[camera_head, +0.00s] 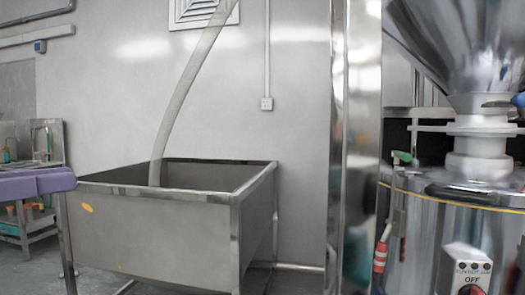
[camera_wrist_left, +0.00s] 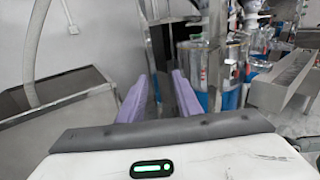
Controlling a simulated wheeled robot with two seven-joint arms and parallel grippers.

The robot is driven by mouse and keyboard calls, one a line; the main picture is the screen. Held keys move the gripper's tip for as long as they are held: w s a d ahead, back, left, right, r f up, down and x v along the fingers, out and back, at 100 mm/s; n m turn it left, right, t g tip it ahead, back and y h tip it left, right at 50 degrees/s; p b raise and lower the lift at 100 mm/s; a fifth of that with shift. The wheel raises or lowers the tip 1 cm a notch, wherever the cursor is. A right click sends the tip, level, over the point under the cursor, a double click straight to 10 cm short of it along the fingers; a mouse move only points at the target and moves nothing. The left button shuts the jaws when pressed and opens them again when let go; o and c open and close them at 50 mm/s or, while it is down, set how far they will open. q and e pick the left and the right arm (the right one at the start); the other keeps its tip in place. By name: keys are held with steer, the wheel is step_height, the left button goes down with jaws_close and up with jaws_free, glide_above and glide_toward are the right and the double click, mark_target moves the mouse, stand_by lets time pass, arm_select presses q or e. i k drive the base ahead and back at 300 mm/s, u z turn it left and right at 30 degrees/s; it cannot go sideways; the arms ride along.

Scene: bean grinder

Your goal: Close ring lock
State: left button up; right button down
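The white ring collar (camera_head: 478,129) sits around the neck between the steel funnel (camera_head: 455,45) and the drum-shaped grinder body (camera_head: 450,240), at the right of the head view. A thin white bar sticks out from it to the left. A dark piece with a blue end (camera_head: 518,99) shows by the collar at the right edge; I cannot tell if it is the lock's lever. My left gripper's purple finger (camera_head: 36,183) shows at the left edge, far from the collar. In the left wrist view my left gripper (camera_wrist_left: 158,85) has its purple fingers apart with nothing between them. My right gripper is not in view.
A steel tub (camera_head: 150,232) with a hose (camera_head: 185,95) stands left of centre. A tall steel post (camera_head: 355,120) stands between the tub and the grinder. A green-topped handle (camera_head: 402,157) and a red-striped handle (camera_head: 380,255) stick out at the grinder's left side.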

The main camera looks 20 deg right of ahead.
mark_target(398, 155)
steer(key=z, duration=0.95)
steer(key=i, duration=0.8)
steer(key=z, duration=0.9)
